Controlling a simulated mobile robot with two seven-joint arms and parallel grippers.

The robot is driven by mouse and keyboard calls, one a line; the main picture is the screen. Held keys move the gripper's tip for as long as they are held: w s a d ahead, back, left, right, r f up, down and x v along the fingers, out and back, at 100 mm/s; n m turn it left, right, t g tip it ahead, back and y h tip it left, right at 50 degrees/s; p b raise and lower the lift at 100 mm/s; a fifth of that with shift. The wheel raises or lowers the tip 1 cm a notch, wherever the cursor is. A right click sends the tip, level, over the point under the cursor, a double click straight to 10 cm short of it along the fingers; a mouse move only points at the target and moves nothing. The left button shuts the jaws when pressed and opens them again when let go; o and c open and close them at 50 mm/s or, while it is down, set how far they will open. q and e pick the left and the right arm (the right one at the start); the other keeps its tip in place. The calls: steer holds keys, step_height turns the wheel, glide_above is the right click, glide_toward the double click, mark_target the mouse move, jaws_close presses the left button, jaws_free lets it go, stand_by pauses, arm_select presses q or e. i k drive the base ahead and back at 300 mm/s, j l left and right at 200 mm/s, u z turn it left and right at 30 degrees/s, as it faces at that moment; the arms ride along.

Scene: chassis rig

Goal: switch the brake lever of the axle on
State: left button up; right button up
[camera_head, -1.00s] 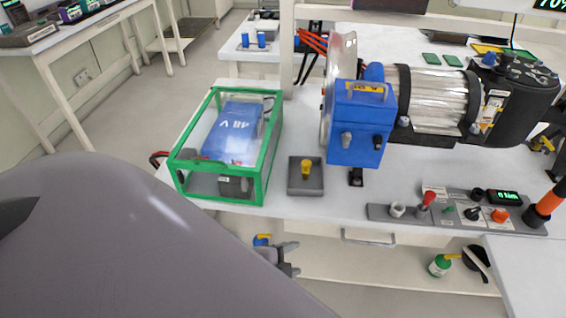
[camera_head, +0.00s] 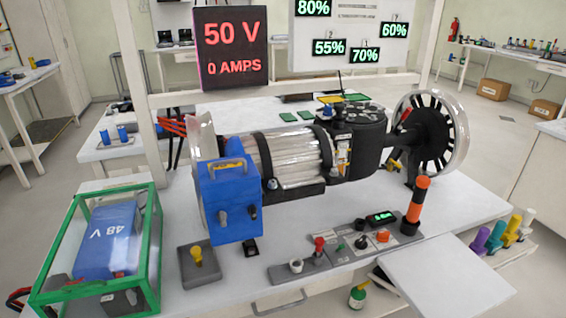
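The axle assembly lies across the bench, with a silver ribbed motor (camera_head: 292,158), a black round housing (camera_head: 352,135) and a spoked black wheel (camera_head: 433,135) at its right end. A small red-tipped lever (camera_head: 404,117) shows beside the wheel. Another red-knobbed lever (camera_head: 319,244) stands on the grey control panel (camera_head: 300,270) at the front. An upright orange and black handle (camera_head: 417,200) stands at the panel's right end. I cannot tell from the view which of these is the brake lever. Neither of my grippers is in view.
A green-framed clear case (camera_head: 152,245) with a blue 48 V battery (camera_head: 108,240) stands at the left. A blue box (camera_head: 230,200) and a yellow-knobbed grey block (camera_head: 197,268) sit beside it. A bare white surface (camera_head: 447,280) is at the front right. A display (camera_head: 232,48) reads 50 V, 0 AMPS.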

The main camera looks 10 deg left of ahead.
mark_target(408, 111)
steer(key=l+u, duration=0.1)
steer(key=u, duration=0.2)
steer(key=l+u, duration=0.1)
steer(key=u, duration=0.15)
steer(key=l+u, duration=0.45)
steer(key=l, duration=0.75)
steer(key=k+l+u, duration=0.1)
steer(key=l, duration=0.3)
steer(key=k+l, duration=0.15)
steer(key=l, duration=0.6)
steer(key=k+u, duration=0.05)
